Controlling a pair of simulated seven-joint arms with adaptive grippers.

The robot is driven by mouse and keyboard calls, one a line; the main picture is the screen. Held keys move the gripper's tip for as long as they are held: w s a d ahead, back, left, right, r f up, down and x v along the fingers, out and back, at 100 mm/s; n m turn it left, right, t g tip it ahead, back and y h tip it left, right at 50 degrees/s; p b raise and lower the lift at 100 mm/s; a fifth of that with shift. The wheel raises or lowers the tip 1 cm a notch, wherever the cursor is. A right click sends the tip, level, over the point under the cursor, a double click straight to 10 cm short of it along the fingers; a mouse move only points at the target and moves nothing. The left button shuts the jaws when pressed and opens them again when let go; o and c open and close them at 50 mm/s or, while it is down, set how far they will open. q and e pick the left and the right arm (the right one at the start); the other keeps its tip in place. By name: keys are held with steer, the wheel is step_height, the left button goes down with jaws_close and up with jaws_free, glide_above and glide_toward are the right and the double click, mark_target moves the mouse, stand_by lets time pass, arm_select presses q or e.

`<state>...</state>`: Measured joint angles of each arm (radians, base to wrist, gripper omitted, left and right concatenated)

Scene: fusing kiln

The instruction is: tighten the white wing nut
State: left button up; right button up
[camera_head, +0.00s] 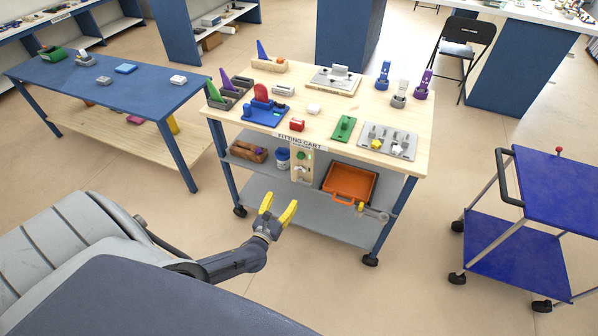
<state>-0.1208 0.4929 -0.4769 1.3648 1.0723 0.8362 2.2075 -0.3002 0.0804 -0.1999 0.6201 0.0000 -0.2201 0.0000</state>
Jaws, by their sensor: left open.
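A grey plate (408,154) with several small fittings lies at the front right of the fitting cart's top (330,112). A small white piece (398,148) on its front part looks like the white wing nut, but it is too small to tell how far down it sits. A yellow piece (376,145) is to its left. My left gripper (279,203) has yellow fingers spread apart with nothing between them. It is in front of the cart, below the top, left of the plate and well apart from it. My right gripper is out of view.
The cart's front panel (302,165) has a green button and a pale knob. An orange bin (349,183) sits on the shelf. A green block (344,128) and red block (297,125) lie left of the plate. A blue trolley (560,190) stands right, with open floor between.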

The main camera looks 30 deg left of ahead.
mark_target(299, 171)
arm_select(q)
steer(key=w+a, duration=0.1)
steer(key=w, duration=0.9)
steer(key=w+a, duration=0.1)
steer(key=w, duration=0.4)
steer(key=shift+w+a, duration=0.35)
steer(key=shift+o, duration=0.2)
steer(key=c, duration=1.3)
steer(key=shift+w, duration=0.1)
jaws_close()
steer(key=shift+r, duration=0.1)
